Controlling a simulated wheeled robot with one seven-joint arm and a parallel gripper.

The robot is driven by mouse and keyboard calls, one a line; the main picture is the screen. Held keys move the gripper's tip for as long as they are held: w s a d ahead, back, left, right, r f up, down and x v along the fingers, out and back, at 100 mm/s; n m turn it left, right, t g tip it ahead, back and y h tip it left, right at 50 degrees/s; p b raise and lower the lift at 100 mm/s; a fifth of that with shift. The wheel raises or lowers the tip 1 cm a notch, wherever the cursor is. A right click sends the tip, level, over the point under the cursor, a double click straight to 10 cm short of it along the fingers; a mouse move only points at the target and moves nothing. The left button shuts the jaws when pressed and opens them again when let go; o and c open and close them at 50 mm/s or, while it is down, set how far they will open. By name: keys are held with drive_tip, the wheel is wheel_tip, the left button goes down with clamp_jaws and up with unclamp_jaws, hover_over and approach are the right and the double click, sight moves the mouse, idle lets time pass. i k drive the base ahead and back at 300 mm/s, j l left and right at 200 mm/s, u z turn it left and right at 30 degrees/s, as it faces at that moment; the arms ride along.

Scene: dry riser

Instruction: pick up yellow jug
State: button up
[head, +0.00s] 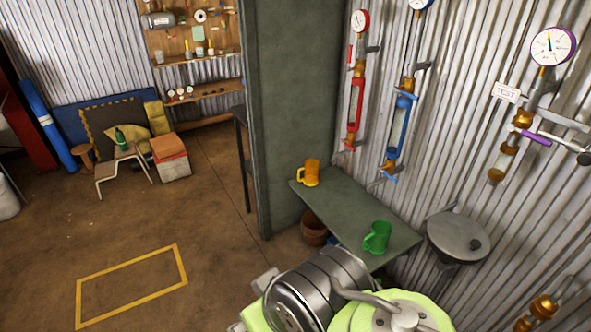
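The yellow jug (311,172) stands upright on the far end of the narrow grey-green table (345,203), close to the dark pillar. Its handle points to the left and down in the picture. A green jug (377,238) stands on the nearer end of the same table, its handle also to the left. The metal and lime-green parts at the bottom middle look like my own arm or body and lie in front of the table's near side. I cannot make out my gripper's fingers in this view.
A dark pillar (295,100) rises behind the table, and the corrugated wall with gauges (553,46) runs along its right. A brown pot (313,229) sits below. Open floor (190,225) lies to the left.

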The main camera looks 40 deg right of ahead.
sight(308, 174)
drive_tip(key=i+z, duration=0.15)
drive_tip(key=i, duration=0.35)
drive_tip(key=i+z, duration=0.2)
drive_tip(key=i, duration=0.3)
drive_tip(key=i+j+z, duration=0.15)
drive_tip(key=i, duration=0.35)
drive_tip(key=i+j+z, duration=0.15)
drive_tip(key=i, duration=0.3)
drive_tip(key=i+l+z, duration=0.25)
drive_tip(key=i, duration=0.3)
drive_tip(key=i+l+z, duration=0.1)
drive_tip(key=i+z, duration=0.15)
drive_tip(key=i, duration=0.35)
drive_tip(key=i+l, duration=0.15)
drive_tip(key=l+u, duration=0.05)
drive_tip(key=l, duration=0.05)
